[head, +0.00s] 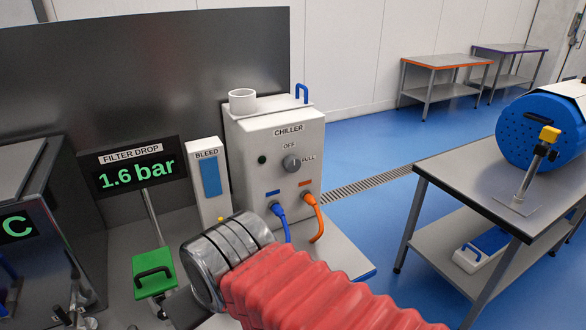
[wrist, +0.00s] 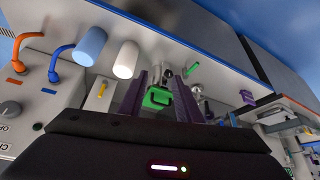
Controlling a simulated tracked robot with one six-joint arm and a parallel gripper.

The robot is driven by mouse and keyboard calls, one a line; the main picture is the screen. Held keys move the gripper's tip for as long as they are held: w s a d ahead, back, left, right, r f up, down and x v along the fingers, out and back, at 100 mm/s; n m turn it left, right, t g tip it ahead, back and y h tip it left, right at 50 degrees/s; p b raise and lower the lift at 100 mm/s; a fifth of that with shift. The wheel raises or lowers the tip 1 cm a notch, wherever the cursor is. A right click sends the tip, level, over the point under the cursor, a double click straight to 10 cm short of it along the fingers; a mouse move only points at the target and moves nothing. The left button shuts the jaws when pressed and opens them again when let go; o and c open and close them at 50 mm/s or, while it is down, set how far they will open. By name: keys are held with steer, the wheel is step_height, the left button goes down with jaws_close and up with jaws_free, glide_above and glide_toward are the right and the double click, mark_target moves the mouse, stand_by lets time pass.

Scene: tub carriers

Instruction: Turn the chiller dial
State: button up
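The chiller (head: 275,175) is a white box left of centre in the head view. Its grey round dial (head: 291,163) is on the front, with OFF above and FULL to its right; I cannot tell surely where it points. In the wrist view the chiller front is at the lower left, upside down, with the dial (wrist: 10,108) near the edge. My gripper (wrist: 162,97) is open; its two dark purple fingers are apart and well to the side of the dial. In the head view my red arm and metal wrist hide the gripper.
A blue hose (head: 280,215) and an orange hose (head: 315,215) plug in below the dial. The BLEED box (head: 209,180) stands left of the chiller. A green handled block (head: 153,275) also shows beyond my fingers in the wrist view (wrist: 157,97). A steel table (head: 450,170) stands right.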

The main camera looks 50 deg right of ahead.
steer(key=shift+o, duration=1.4)
steer(key=shift+w+d, duration=0.2)
steer(key=o, duration=0.4)
steer(key=w+d+t+h, duration=0.2)
steer(key=w+d+h, duration=0.1)
steer(key=w+d, duration=0.5)
steer(key=d, duration=0.3)
steer(key=shift+w+r, duration=0.15)
steer(key=shift+r, duration=0.1)
steer(key=n+t+h, duration=0.3)
steer(key=n+t, duration=0.2)
steer(key=t, duration=0.5)
glide_toward(294, 166)
steer(key=v, duration=0.4)
steer(key=shift+s+d+r, duration=0.1)
steer(key=shift+s+r, duration=0.2)
steer(key=shift+s, duration=0.1)
steer(key=shift+w, duration=0.1)
steer(key=x, duration=1.3)
steer(key=shift+w+f, duration=0.35)
